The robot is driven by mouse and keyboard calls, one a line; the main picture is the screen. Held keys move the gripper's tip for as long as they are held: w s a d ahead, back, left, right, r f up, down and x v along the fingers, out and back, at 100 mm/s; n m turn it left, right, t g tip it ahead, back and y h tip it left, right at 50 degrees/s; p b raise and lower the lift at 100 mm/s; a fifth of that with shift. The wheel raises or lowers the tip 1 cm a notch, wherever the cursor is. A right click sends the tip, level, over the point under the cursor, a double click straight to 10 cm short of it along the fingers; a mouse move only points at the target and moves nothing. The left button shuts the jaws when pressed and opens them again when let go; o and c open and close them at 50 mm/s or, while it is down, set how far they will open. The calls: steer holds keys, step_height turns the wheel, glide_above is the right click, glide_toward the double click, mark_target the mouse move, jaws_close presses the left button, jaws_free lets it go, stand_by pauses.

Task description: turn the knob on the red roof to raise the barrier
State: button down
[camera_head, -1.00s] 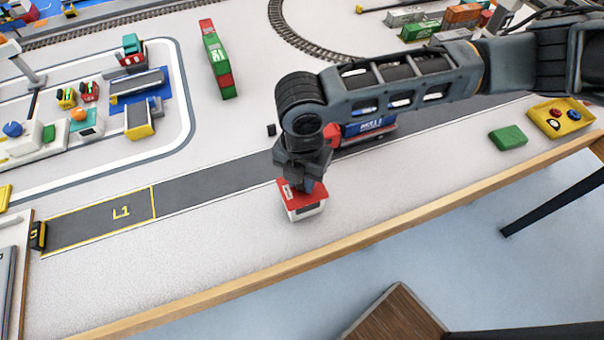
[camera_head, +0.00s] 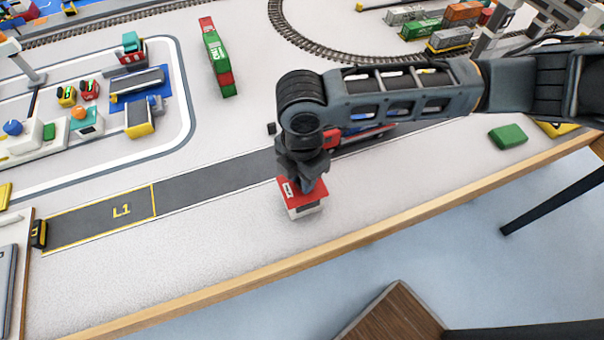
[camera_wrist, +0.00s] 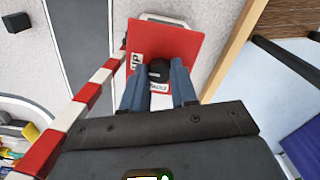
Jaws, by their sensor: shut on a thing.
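The small white booth (camera_head: 306,209) with a red roof (camera_head: 291,190) stands beside the grey road near the table's front edge. My gripper (camera_head: 311,184) points down onto the roof and hides part of it. In the wrist view, the black knob (camera_wrist: 158,70) sits on the red roof (camera_wrist: 177,45), between the fingers of my gripper (camera_wrist: 158,82), which is shut on it. White labels lie on the roof, one reading "UP". The red-and-white striped barrier (camera_wrist: 75,110) runs left of the booth and widens toward the lower left, so it looks raised toward the camera. The head view does not show it clearly.
A truck (camera_head: 360,132) on the road behind my gripper is partly hidden by my arm. A green block (camera_head: 508,136) lies to the right. A green-and-red container (camera_head: 218,62) stands behind. The table's wooden edge (camera_head: 400,219) runs close in front of the booth.

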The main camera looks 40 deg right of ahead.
steer(key=c, duration=0.9)
jaws_free()
steer(key=shift+r, duration=0.1)
step_height(320, 180, up, 8)
steer(key=shift+f+b, duration=0.2)
steer(key=shift+b, duration=0.3)
